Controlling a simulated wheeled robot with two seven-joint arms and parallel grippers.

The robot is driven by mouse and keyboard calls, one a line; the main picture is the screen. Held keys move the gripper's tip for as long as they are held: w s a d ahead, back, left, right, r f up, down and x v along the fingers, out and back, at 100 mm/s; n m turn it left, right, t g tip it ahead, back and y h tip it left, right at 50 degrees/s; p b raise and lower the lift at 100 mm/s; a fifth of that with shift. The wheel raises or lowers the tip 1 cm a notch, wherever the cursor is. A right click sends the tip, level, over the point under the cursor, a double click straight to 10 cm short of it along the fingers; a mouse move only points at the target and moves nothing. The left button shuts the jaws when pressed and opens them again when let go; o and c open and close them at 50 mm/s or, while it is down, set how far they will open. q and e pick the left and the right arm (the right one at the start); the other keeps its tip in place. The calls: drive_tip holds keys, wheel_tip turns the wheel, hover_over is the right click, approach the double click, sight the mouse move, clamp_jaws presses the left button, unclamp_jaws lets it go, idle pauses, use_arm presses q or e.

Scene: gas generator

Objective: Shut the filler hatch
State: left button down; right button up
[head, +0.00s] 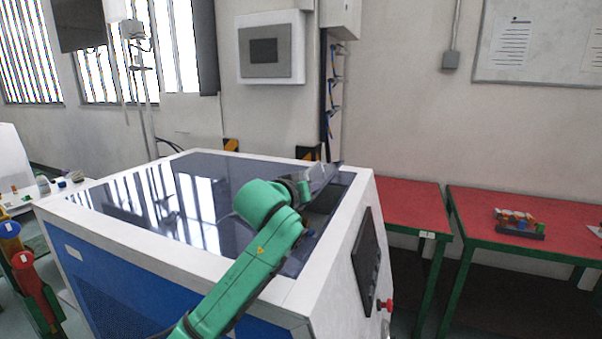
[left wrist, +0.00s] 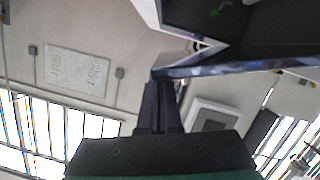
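In the left wrist view the dark fingers (left wrist: 159,88) are close together and look shut. Their tips are by the edge of a dark panel (left wrist: 225,67), seemingly the lid; I cannot tell whether they touch. My right gripper is not in view.
The generator has a white rim (head: 120,232), with a dark screen (head: 366,262) and a red knob (head: 385,304) on its right side. Red tables (head: 470,212) stand to the right, one with a small rack (head: 520,224). A wall box (head: 271,50) hangs behind.

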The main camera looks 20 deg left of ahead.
use_arm(q)
drive_tip(key=shift+s+d+f+m+b, duration=0.15)
drive_tip(key=shift+d+f+m, duration=0.15)
drive_tip(key=shift+f, duration=0.4)
drive_tip(key=shift+w+d+f+m+b, duration=0.15)
drive_tip(key=shift+d+f+m, duration=0.15)
drive_tip(key=shift+f, duration=0.4)
drive_tip(key=shift+s, duration=0.1)
